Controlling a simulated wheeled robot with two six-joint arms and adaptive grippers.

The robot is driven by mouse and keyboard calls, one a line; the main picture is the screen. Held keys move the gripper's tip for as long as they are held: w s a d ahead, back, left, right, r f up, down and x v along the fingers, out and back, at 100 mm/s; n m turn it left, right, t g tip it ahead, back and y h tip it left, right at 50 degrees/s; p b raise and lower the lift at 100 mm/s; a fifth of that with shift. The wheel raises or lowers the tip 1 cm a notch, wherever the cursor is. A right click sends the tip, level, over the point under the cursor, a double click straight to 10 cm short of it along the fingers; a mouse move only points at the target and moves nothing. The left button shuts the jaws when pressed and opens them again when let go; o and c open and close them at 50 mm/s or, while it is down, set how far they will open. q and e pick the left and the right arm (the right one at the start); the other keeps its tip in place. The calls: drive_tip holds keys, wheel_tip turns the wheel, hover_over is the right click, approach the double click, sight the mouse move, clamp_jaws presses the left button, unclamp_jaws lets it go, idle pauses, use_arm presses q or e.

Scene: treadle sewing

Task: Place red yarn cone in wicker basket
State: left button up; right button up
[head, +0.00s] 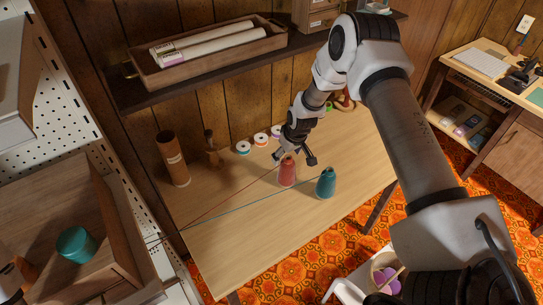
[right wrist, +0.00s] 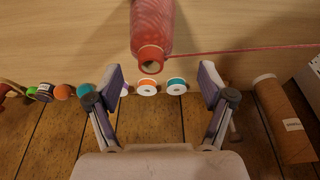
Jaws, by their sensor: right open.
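The red yarn cone (head: 287,172) stands upright on the wooden table, with a red strand running off to the left. My right gripper (head: 294,159) is open at the cone's top, in front of part of it. In the right wrist view the red cone (right wrist: 152,28) lies just beyond the open fingers (right wrist: 160,80), its narrow end toward them; nothing is between the fingers. My left gripper is not seen.
A teal yarn cone (head: 325,183) stands close right of the red one, with its own strand across the table. Several thread spools (head: 260,140) line the wall. A brown cardboard tube (head: 172,158) stands at the left. The table's front left is clear except for strands.

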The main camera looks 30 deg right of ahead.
sight(287, 164)
drive_tip(key=shift+d+f, duration=0.2)
drive_tip(key=shift+f, duration=0.3)
drive_tip(key=shift+s+f, duration=0.25)
drive_tip(key=shift+s, duration=0.15)
drive_tip(key=shift+d+f, duration=0.15)
drive_tip(key=shift+f, duration=0.2)
drive_tip(key=x, duration=0.2)
drive_tip(key=w+x, duration=0.1)
drive_tip(key=x, duration=0.2)
drive_tip(key=shift+d+r, duration=0.1)
drive_tip(key=shift+d, duration=0.05)
drive_tip(key=shift+s+r, duration=0.2)
drive_tip(key=shift+c, duration=1.1)
drive_tip(key=shift+s, duration=0.1)
drive_tip(key=c, duration=1.1)
